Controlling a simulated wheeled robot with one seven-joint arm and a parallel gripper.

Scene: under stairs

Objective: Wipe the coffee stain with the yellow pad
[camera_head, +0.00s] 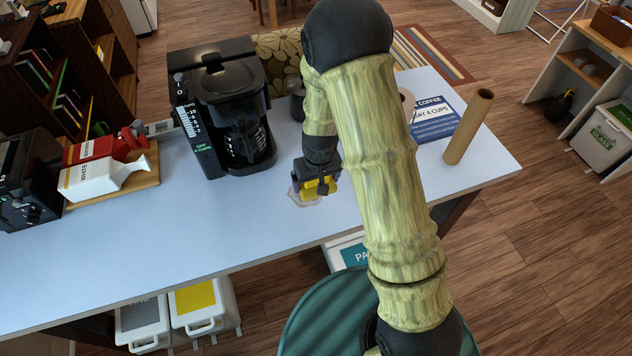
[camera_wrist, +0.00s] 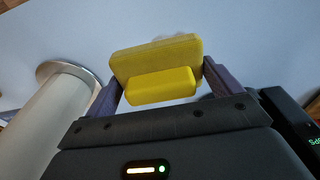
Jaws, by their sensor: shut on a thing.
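My gripper (camera_head: 318,180) is shut on the yellow pad (camera_head: 322,187), just above or on the blue-white table top. The wrist view shows the yellow pad (camera_wrist: 156,62) with its smaller block between the two fingers. The coffee stain (camera_head: 306,194) is a pale brown ring-like mark on the table, directly at the pad. The pad and gripper cover part of the stain. I cannot tell if the pad touches the table. The stain does not show in the wrist view.
A black coffee maker (camera_head: 227,110) stands left of my gripper. The front middle of the table (camera_head: 200,240) is clear.

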